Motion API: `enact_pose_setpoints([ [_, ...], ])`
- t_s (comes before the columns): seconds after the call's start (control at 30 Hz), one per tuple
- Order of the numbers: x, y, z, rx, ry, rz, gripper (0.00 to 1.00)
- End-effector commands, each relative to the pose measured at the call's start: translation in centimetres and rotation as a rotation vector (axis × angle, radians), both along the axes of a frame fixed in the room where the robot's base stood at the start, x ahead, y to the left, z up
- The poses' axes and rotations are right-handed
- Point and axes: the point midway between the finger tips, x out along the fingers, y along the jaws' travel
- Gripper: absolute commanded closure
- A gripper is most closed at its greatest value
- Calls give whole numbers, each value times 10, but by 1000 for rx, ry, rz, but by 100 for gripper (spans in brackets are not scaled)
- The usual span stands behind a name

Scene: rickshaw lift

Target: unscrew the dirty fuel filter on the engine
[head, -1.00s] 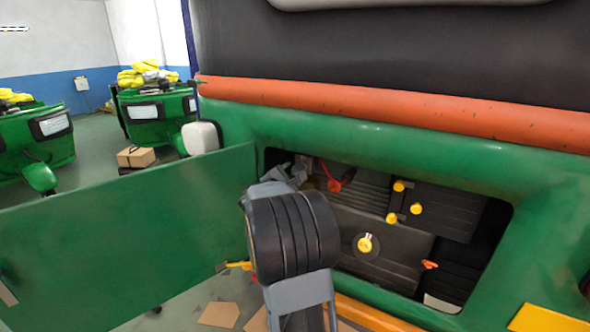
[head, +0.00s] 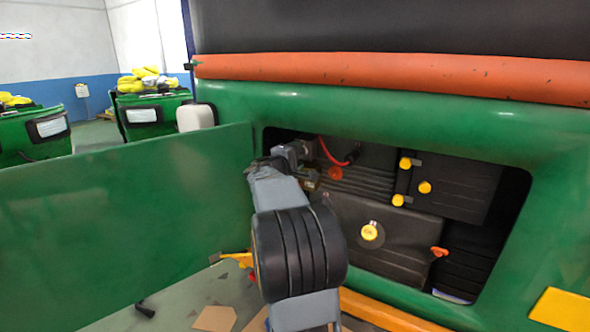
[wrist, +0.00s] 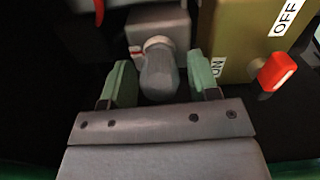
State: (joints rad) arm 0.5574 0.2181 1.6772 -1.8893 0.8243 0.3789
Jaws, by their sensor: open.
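The fuel filter (wrist: 158,75) is a dirty grey, rounded cylinder below a grey block in the wrist view. A paler ring shows where it meets the block. My gripper (wrist: 161,82) is open, with one green finger on each side of the filter. A dark gap shows between the left finger and the filter; whether the right finger touches it I cannot tell. In the head view my arm reaches into the left end of the engine bay. The filter and fingertips cannot be made out there.
A brass-coloured box (wrist: 240,40) with ON and OFF labels and a red lever (wrist: 277,70) stands close to the right finger. The engine (head: 380,240) fills the bay inside the green body. The open green door (head: 120,230) stands left of my arm.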

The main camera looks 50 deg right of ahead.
Motion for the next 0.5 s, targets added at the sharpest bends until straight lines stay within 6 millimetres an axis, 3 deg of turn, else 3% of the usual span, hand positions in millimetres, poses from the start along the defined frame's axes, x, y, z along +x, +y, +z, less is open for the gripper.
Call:
enact_pose_setpoints([
  [0.03, 0, 0, -7, 6, -35, 1, 45],
  [0.5, 0, 0, -6, 89, -368, 3, 45],
])
